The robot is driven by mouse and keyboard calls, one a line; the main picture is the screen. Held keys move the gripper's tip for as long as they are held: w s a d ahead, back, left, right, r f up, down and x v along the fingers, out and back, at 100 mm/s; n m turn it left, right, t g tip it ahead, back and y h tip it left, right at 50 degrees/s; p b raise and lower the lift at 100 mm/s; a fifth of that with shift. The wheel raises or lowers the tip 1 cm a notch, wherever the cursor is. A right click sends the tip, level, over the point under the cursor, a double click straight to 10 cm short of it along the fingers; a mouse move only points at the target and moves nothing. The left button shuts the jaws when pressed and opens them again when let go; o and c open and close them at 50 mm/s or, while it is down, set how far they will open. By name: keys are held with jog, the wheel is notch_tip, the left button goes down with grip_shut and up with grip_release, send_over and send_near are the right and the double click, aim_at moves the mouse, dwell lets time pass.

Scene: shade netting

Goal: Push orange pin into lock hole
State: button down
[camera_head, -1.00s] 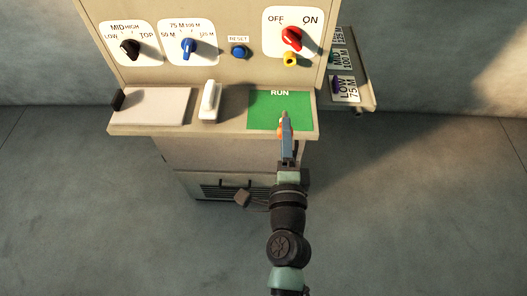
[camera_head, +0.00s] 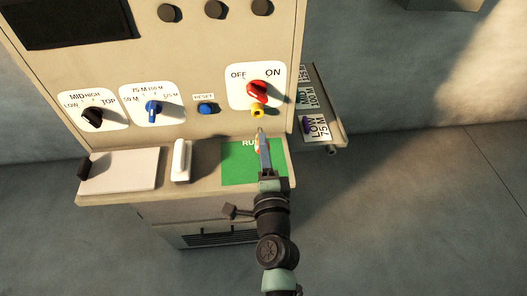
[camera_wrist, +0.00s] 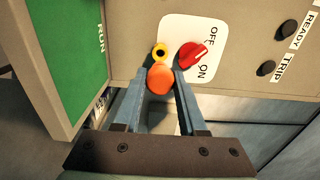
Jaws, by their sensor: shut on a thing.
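The orange pin (camera_wrist: 160,79) is held between the fingers of my gripper (camera_wrist: 162,88), its round end facing the wrist camera. In the head view my gripper (camera_head: 262,140) is over the green RUN area, with a bit of the orange pin (camera_head: 257,144) showing at its tip. The yellow lock with a dark hole (camera_wrist: 159,51) is on the panel just beyond the pin in the wrist view. In the head view the lock (camera_head: 257,110) sits right below the red OFF/ON knob (camera_head: 257,91). Whether the pin's far end touches the lock is hidden.
The panel also has a black knob (camera_head: 92,117), a blue knob (camera_head: 153,112) and a blue reset button (camera_head: 206,108). The ledge holds a white handle-like block (camera_head: 181,160) and a pale pad (camera_head: 121,169). A side shelf with labelled cards (camera_head: 318,128) stands to the right.

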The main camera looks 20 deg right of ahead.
jog(key=shift+p+x, duration=0.3)
jog(key=shift+x, duration=1.75)
jog(key=shift+x, duration=0.95)
jog(key=shift+w+d, duration=0.15)
jog(key=shift+w, duration=0.45)
jog(key=shift+c, duration=1.9)
grip_release()
jog(key=shift+s, duration=0.1)
jog(key=b, duration=0.2)
send_near(260, 129)
jog(key=shift+s+f, duration=0.2)
jog(key=shift+s, duration=0.6)
